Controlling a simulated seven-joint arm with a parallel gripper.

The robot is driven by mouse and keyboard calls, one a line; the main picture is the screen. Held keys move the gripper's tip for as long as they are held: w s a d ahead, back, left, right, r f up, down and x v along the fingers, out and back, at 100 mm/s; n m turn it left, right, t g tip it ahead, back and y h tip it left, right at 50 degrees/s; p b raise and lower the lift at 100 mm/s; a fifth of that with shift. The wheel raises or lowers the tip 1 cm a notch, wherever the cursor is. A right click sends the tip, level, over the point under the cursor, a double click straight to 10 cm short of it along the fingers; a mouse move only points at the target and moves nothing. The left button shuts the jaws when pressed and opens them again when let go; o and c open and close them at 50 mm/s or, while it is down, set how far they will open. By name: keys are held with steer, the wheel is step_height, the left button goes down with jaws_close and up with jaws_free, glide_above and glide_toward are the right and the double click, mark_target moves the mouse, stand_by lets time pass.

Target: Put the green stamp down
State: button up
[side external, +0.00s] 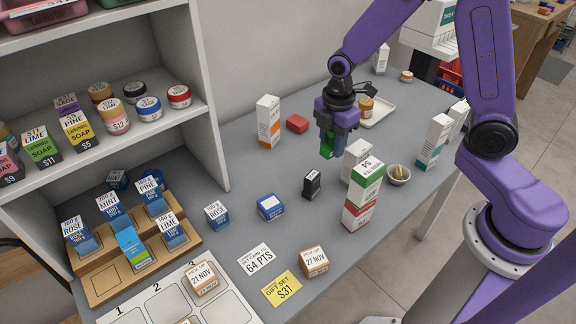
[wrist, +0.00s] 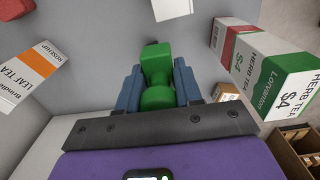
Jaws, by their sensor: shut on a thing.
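The green stamp (wrist: 158,75) is between the two blue fingers of my gripper (wrist: 158,88) in the wrist view. My gripper is shut on it. In the side external view my gripper (side external: 334,143) points down over the grey counter, with the green stamp (side external: 326,147) showing at its fingertips. Whether the stamp's base touches the counter I cannot tell. The fingers hide part of its handle.
A red block (side external: 297,123) and an orange-white box (side external: 268,121) stand left of my gripper. A white tray (side external: 385,109) lies behind. Counter left of the black box is partly clear.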

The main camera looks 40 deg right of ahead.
steer(key=w+a+f, duration=0.1)
steer(key=w+f, duration=0.3)
steer(key=w, duration=0.5)
glide_above(288, 166)
step_height(288, 166, down, 6)
steer(key=shift+s+r, duration=0.1)
steer(key=shift+s, duration=0.05)
steer(key=shift+w+f, duration=0.2)
steer(key=shift+f, duration=1.6)
steer(key=o, duration=1.1)
steer(key=shift+f, duration=0.15)
steer(key=shift+c, duration=0.2)
